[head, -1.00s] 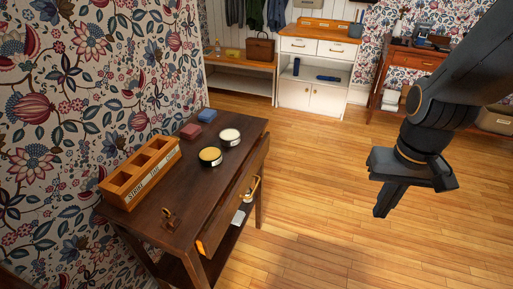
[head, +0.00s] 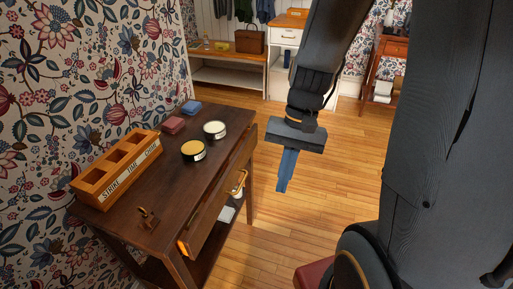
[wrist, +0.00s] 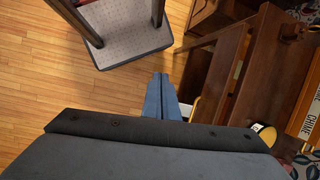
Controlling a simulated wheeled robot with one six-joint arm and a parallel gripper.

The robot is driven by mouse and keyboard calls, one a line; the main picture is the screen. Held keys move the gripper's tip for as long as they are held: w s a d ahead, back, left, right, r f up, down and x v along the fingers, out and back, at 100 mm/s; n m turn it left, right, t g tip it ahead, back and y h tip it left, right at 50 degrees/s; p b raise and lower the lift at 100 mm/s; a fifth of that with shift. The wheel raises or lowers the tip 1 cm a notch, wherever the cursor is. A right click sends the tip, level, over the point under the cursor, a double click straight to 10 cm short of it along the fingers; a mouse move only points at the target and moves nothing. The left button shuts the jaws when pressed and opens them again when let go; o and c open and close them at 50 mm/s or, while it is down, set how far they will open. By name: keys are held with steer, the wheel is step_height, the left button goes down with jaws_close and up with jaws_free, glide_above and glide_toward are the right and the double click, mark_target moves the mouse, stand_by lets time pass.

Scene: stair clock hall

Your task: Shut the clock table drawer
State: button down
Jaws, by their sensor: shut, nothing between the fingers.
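The clock table (head: 150,190) is a dark wooden table against the papered wall, at the left of the head view. Its drawer (head: 212,221) is on the right side, with a brass handle (head: 238,183). The drawer front stands out a little from under the table top, so it looks partly open. My gripper (head: 284,188) is shut and empty, in the air to the right of the drawer front and apart from it. In the wrist view the shut fingers (wrist: 161,92) are left of the drawer (wrist: 232,72), with a gap between them.
A small brass piece (head: 149,218) sits near the front corner. Open floor (head: 300,225) lies to the right.

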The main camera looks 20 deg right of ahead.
steer(key=w+f+m+y+b, duration=0.3)
steer(key=w+f+m+y, duration=0.1)
steer(key=f+m, duration=0.15)
steer(key=m+t+y+b, duration=0.8)
steer(key=m+t+b, duration=0.1)
steer(key=m+t, duration=0.45)
glide_toward(254, 141)
steer(key=shift+m+g, duration=0.25)
steer(key=shift+m, duration=0.15)
steer(key=x, duration=0.6)
steer(key=shift+w+b, duration=0.3)
steer(key=shift+w, duration=0.1)
